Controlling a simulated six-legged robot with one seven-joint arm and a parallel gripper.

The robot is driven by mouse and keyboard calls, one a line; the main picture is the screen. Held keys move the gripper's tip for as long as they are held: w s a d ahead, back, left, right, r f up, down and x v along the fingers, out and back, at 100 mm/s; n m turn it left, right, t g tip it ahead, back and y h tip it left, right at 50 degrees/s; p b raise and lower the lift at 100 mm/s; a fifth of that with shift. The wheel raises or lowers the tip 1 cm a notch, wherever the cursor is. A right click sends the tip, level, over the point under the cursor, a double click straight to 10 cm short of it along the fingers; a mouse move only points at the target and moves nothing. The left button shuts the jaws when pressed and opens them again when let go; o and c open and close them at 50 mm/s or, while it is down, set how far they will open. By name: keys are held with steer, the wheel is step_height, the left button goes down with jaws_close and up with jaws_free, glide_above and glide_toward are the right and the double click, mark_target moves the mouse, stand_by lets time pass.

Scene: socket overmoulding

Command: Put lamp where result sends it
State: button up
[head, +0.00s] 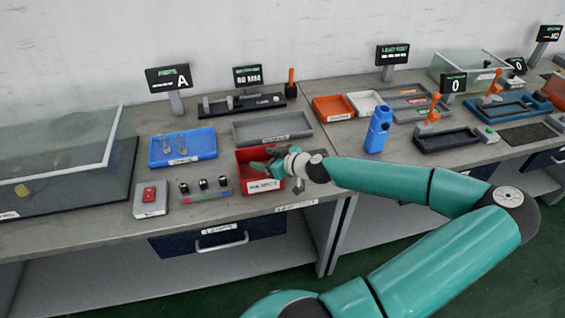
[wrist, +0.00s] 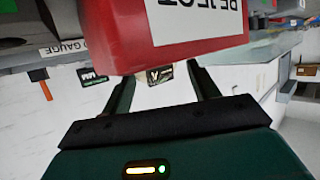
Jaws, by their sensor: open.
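The blue tray (head: 183,158) on the left bench holds small clear lamps (head: 180,139). The red tray (head: 265,184) to its right has a white front label, read as "REJECT" upside down in the wrist view (wrist: 195,18). My gripper (head: 262,166) is over the red tray's near part in the head view. In the wrist view my gripper (wrist: 161,85) has its two fingers apart with no lamp visible between them; the red tray's front wall fills the space just beyond. The inside of the red tray is mostly hidden, so I cannot tell whether a lamp lies in it.
A sign reading "A" (head: 168,79) and a "GO MM"-like display (head: 247,75) stand behind. A grey tray (head: 272,128), a box with a red button (head: 150,200) and a strip with black knobs (head: 204,190) are nearby.

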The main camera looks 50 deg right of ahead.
steer(key=v, duration=1.2)
steer(key=shift+f, duration=0.1)
steer(key=shift+s, duration=0.1)
